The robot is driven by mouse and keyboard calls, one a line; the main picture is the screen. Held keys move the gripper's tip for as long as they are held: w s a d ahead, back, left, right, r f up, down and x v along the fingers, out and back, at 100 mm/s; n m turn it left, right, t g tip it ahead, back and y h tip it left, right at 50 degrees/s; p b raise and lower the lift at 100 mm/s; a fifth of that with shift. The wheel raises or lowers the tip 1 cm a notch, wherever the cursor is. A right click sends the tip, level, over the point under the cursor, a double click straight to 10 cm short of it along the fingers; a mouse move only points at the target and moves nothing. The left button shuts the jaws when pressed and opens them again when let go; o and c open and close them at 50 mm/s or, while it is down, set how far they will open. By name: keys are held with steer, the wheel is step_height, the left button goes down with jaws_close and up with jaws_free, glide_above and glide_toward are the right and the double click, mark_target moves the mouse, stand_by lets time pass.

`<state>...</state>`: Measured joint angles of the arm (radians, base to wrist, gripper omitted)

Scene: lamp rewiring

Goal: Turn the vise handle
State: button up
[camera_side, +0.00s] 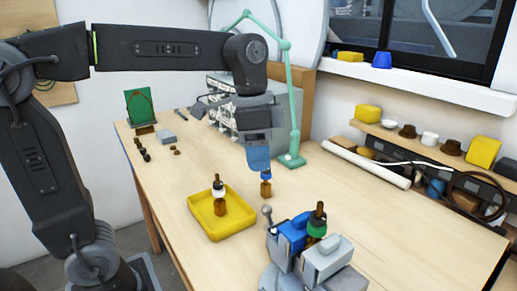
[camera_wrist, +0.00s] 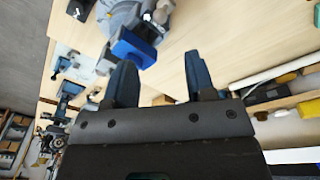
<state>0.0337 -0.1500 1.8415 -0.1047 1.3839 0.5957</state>
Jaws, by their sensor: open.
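The grey vise (camera_side: 325,262) with blue parts stands at the front of the table in the side view. Its handle shows as a grey rod with a round knob (camera_side: 267,211) at the vise's left. A green and brown lamp part (camera_side: 317,222) stands upright at the vise jaws. The vise's blue part (camera_wrist: 134,47) also shows at the upper left of the wrist view. My gripper (camera_side: 259,164) is above the table, behind and higher than the vise, apart from the handle. Its two blue fingers (camera_wrist: 158,62) are spread in the wrist view, with nothing visible held between them.
A yellow tray (camera_side: 205,232) holding a similar part lies left of the vise. A green lamp arm (camera_side: 297,110) rises behind. The table's right front is clear.

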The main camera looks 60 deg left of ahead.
steer(key=shift+r, duration=0.3)
steer(key=shift+c, duration=0.8)
steer(key=shift+w+r, duration=0.1)
steer(key=shift+w, duration=0.3)
steer(key=shift+c, duration=0.7)
steer(key=w+d+n+g, duration=0.1)
steer(key=w, duration=0.2)
steer(key=w+d+n+g+y, duration=0.1)
steer(key=w+n, duration=0.1)
steer(key=w, duration=0.1)
steer(key=w+d+n+g+y, duration=0.1)
steer(key=w+d+g, duration=0.1)
steer(key=w, duration=0.1)
steer(key=shift+r+n, duration=0.15)
steer(key=shift+n, duration=0.15)
jaws_close()
steer(key=shift+n+y, duration=0.3)
steer(key=shift+y, duration=0.1)
steer(key=shift+s+r+x, duration=0.15)
steer(key=shift+s+x, duration=0.3)
steer(key=shift+x, duration=1.65)
steer(key=shift+s+r+x, duration=0.1)
steer(key=shift+s+x, duration=0.4)
steer(key=shift+x, duration=1.65)
steer(key=shift+s+r+x, duration=0.15)
steer(key=shift+s+x, duration=0.3)
steer(key=shift+x, duration=1.65)
